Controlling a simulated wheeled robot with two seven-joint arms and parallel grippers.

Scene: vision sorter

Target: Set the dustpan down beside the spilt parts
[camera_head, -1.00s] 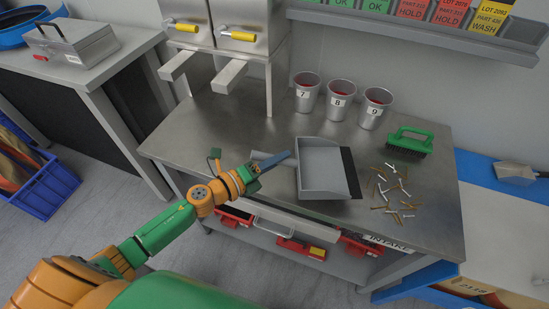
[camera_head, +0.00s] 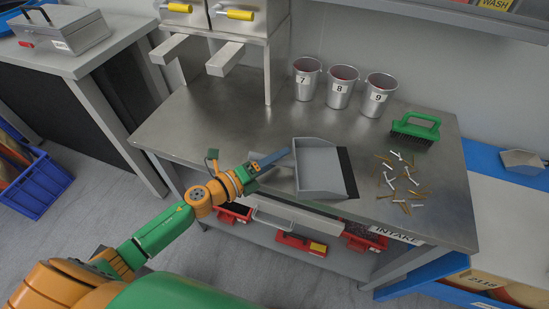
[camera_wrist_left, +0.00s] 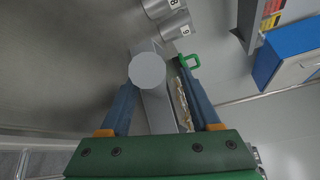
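The grey dustpan (camera_head: 318,172) sits at the front of the steel table, mouth to the right, left of the spilt parts (camera_head: 402,182), with a bare strip between. The parts are small brass and white pieces. My left gripper (camera_head: 272,160) is at the dustpan's left, by its handle. In the left wrist view, the blue fingers (camera_wrist_left: 158,90) stand apart. The round grey handle end (camera_wrist_left: 147,70) shows between them, near the left finger, with a gap at the right finger. The head view hides most of the handle. My right gripper is not in view.
Three numbered metal cups (camera_head: 340,87) stand behind the dustpan. A green brush (camera_head: 415,128) lies behind the parts. A steel dispenser with yellow handles (camera_head: 235,14) stands at the back left. The table (camera_head: 205,125) is clear left of the dustpan.

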